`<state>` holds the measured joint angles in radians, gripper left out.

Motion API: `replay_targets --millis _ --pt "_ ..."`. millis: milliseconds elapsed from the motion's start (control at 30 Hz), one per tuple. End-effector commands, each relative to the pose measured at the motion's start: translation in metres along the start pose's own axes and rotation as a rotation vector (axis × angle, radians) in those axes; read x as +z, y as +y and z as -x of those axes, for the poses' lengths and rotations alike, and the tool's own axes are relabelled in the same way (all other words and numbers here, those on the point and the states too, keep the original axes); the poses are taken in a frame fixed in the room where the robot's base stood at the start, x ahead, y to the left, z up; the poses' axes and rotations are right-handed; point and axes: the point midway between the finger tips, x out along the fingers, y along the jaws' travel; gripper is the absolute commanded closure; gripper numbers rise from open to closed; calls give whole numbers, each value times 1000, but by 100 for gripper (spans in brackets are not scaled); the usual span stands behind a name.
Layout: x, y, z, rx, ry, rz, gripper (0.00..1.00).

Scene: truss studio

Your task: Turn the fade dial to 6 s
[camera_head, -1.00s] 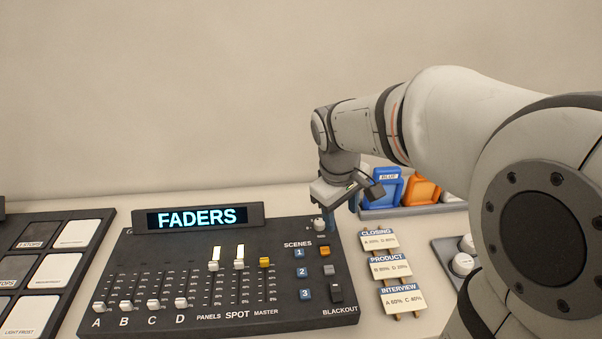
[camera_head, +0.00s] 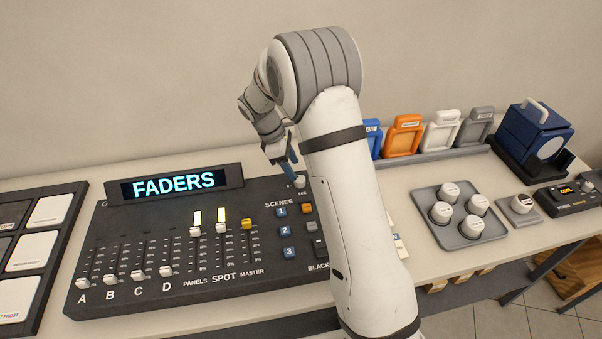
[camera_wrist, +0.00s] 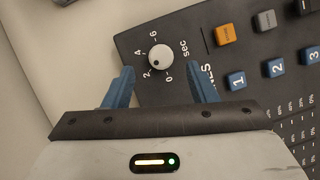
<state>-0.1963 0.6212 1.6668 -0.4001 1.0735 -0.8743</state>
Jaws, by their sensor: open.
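The fade dial (camera_wrist: 160,57) is a small white round knob on the console's corner. Its printed scale reads 0, 2, 4, 6 and "sec", and its dark mark sits on the side nearest the 2. In the head view the dial (camera_head: 299,182) shows at the console's back right corner. My gripper (camera_wrist: 160,72) is open, with one blue finger on each side of the dial. Gaps show between fingers and knob in the wrist view; finger height is unclear. In the head view my gripper (camera_head: 288,168) is partly hidden by my arm.
The console (camera_head: 110,225) carries several faders, scene buttons (camera_head: 285,231) and a display (camera_head: 180,185) reading FADERS. Colored frames (camera_head: 404,135) stand behind right. A grey tray of white knobs (camera_head: 460,214) and a blue lamp (camera_head: 535,135) lie further right. My arm hides the cue cards' area.

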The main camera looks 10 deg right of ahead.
Motion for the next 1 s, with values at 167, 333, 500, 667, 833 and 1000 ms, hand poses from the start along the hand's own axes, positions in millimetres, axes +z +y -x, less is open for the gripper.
replay_targets --millis 167,333,500,667,833,1000 --pt "0 -1 -28 -2 -1 2 48" --pt "-1 -1 -44 0 0 2 48" --pt "-2 -1 -48 1 0 3 48" --pt "-2 -1 -48 2 0 3 49" --pt "-2 -1 -47 2 1 3 63" --pt "-2 -1 -47 2 1 3 77"
